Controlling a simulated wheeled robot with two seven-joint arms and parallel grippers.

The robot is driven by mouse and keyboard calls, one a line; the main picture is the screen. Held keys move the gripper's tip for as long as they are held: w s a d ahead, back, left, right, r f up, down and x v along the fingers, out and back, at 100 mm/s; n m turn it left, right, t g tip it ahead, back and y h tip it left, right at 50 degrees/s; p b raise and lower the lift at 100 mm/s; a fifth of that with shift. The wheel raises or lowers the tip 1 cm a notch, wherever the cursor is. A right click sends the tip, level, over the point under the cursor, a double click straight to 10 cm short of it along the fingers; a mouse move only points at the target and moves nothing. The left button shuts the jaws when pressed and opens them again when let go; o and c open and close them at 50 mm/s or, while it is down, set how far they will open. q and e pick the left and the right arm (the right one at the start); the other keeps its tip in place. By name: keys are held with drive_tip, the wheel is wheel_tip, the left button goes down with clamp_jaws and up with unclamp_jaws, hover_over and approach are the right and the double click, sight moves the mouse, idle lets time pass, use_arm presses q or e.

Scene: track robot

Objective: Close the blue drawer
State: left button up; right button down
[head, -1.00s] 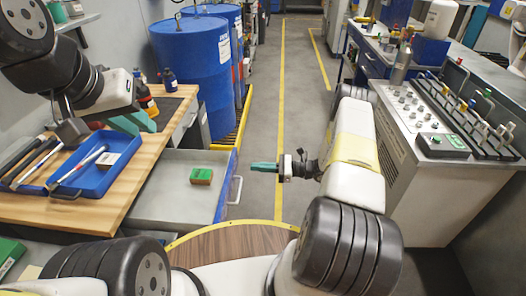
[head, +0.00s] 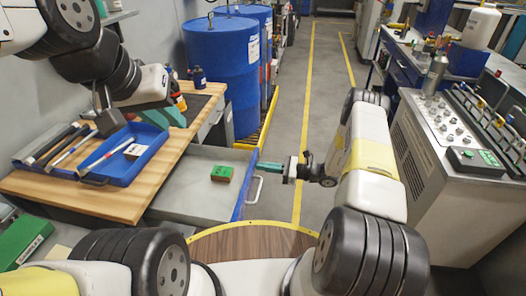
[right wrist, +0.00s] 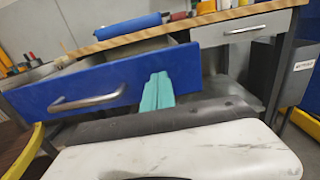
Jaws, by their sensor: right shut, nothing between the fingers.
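The blue drawer (head: 247,190) stands pulled out from the wooden workbench, its grey inside showing. Its blue front also fills the left of the right wrist view (right wrist: 30,98), with a metal handle (right wrist: 85,103). A green-topped block (head: 222,173) lies in the drawer. My right gripper (head: 289,168) is shut and empty, just to the right of the drawer front in the head view. Its teal fingers (right wrist: 157,92) overlap the front's right end in the wrist view; contact cannot be told. My left gripper (head: 168,114) hangs over the bench; its opening is unclear.
Blue barrels (head: 222,75) stand behind the drawer. A control console (head: 430,165) stands on the right. The floor between (head: 325,85) is clear.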

sight(195, 162)
drive_tip(key=x, duration=2.8)
drive_tip(key=shift+a, duration=0.2)
drive_tip(key=shift+w+a+r, duration=0.1)
drive_tip(key=shift+w+a, duration=0.05)
drive_tip(key=shift+a, duration=0.1)
drive_tip(key=shift+a+r, duration=0.1)
